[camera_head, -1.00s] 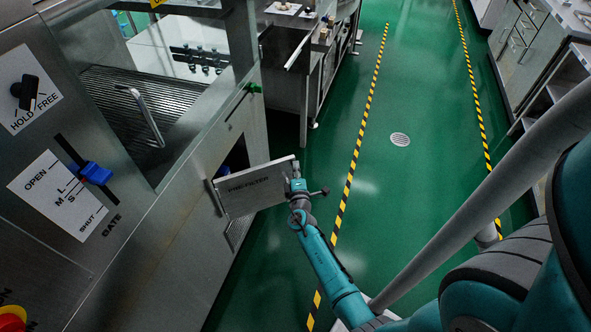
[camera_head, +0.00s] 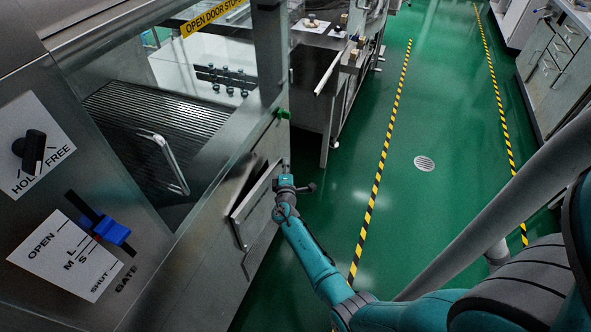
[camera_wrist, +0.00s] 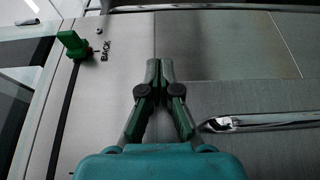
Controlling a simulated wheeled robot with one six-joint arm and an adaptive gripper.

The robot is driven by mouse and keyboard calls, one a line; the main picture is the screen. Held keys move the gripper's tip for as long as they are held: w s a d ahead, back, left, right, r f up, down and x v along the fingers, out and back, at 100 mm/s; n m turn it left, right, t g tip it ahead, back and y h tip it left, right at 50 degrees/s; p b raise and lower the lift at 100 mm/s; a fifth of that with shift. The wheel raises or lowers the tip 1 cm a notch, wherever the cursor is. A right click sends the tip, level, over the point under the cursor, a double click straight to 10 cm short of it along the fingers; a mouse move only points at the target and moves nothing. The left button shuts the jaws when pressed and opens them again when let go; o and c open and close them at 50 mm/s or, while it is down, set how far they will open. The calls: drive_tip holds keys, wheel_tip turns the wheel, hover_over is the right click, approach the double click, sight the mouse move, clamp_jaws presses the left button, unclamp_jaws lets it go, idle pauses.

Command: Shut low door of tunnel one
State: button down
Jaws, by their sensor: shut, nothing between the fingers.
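The low door (camera_head: 256,208) is a grey metal panel on the lower side of the washer (camera_head: 190,265). In the head view it stands at a steep slant close to the washer's side, with a dark gap along its upper edge. I cannot tell whether any part of it is flush. My gripper (camera_head: 284,178) is at the door's far end, seemingly touching or very near it. In the wrist view my gripper (camera_wrist: 160,68) is shut and empty, its fingertips together in front of grey metal panels. The exact contact point is hidden.
A green lever (camera_wrist: 73,44) marked BACK and a chrome bar (camera_wrist: 265,121) show in the wrist view. The blue gate lever (camera_head: 112,230) and black hold/free knob (camera_head: 31,150) are at left. Green floor (camera_head: 340,180) right of the washer is clear.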

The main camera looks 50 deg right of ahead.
drive_tip(key=shift+w+a, duration=0.15)
drive_tip(key=shift+w, duration=0.6)
drive_tip(key=shift+w+a, duration=0.15)
drive_tip(key=shift+w, duration=0.55)
